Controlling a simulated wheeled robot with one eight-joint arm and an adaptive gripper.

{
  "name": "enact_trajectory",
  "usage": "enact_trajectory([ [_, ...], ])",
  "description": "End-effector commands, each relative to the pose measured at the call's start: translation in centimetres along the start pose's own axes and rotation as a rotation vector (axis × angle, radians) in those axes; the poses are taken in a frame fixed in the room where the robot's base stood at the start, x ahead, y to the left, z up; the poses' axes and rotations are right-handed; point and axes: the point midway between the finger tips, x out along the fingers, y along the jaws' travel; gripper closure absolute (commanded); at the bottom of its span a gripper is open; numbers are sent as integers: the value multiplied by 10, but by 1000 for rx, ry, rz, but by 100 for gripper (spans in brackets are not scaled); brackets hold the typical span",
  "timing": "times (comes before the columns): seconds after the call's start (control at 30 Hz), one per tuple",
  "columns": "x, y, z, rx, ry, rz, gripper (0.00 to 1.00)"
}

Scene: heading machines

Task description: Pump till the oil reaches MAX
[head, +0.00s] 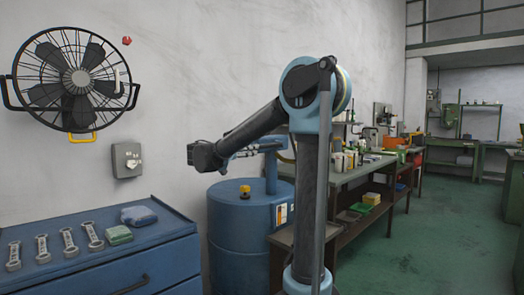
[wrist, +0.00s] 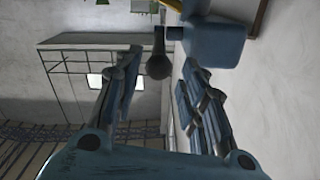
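A blue drum (head: 236,232) stands beside the wall with a yellow-capped fitting (head: 245,191) on top. A blue pump (head: 271,172) rises from the drum, partly hidden behind my arm; its blue body also shows in the wrist view (wrist: 214,42). A dark, round-ended handle (wrist: 159,64) sticks out from the pump body. My gripper (head: 250,152) is level with the pump's top and points right toward it. In the wrist view my gripper (wrist: 162,66) is open, with the handle's end between or just beyond its fingertips; contact cannot be told. No oil level or MAX mark is readable.
A blue cabinet (head: 150,262) with several wrenches and folded cloths stands at the left, below a wall fan (head: 76,80). A long workbench (head: 350,172) with containers runs along the wall at right. The green floor (head: 410,245) at right is clear.

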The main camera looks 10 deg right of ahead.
Motion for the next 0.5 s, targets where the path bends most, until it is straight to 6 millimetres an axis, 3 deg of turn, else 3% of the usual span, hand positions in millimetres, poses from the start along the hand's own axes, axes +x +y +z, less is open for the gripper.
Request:
enact_trajectory([
  [0.5, 76, 0, 0, 0, 0, 2, 62],
])
